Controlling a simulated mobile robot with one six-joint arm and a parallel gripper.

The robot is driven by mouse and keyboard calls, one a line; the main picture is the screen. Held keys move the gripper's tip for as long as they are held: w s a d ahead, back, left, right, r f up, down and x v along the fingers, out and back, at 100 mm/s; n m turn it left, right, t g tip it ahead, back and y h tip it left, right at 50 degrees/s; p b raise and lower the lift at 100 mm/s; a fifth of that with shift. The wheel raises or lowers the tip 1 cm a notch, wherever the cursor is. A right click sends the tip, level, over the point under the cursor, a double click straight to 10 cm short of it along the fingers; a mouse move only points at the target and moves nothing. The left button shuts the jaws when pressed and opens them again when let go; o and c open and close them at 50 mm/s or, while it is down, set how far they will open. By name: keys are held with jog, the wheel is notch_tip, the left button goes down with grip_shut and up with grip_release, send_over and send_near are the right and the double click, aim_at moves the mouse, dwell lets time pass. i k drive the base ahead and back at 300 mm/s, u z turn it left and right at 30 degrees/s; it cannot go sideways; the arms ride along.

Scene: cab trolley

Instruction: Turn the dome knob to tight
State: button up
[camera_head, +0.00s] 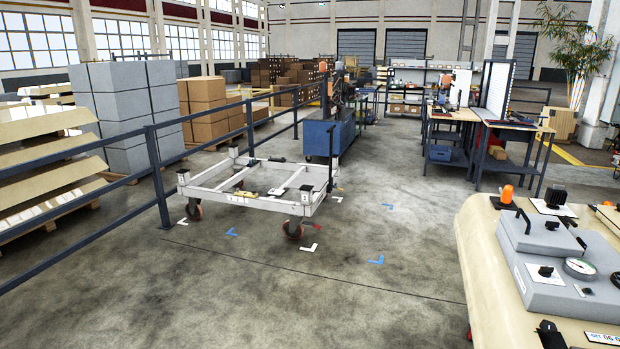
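A cream cab panel (478,240) stands at the right edge, cut off by the frame. On it sits a grey box (518,236) with a black handle, a round dial gauge (580,267) and a small black knob (546,271) on a pale plate. Another black knob-like part (556,196) stands on a white plate behind the box. I cannot tell which of these, if any, is the dome knob, nor how it is turned. My gripper is not in view.
A white wheeled trolley frame (236,194) stands mid-floor beside a dark blue railing (155,165). A blue cabinet (330,138) and workbenches (465,150) stand behind. An orange beacon (507,195) sits on the cab panel. The floor (340,300) between trolley and cab is clear.

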aim_at(548, 327)
jog(key=z, duration=4)
jog(key=i, duration=0.1)
jog(key=u, duration=2.7)
jog(key=k, duration=1)
jog(key=u, duration=0.05)
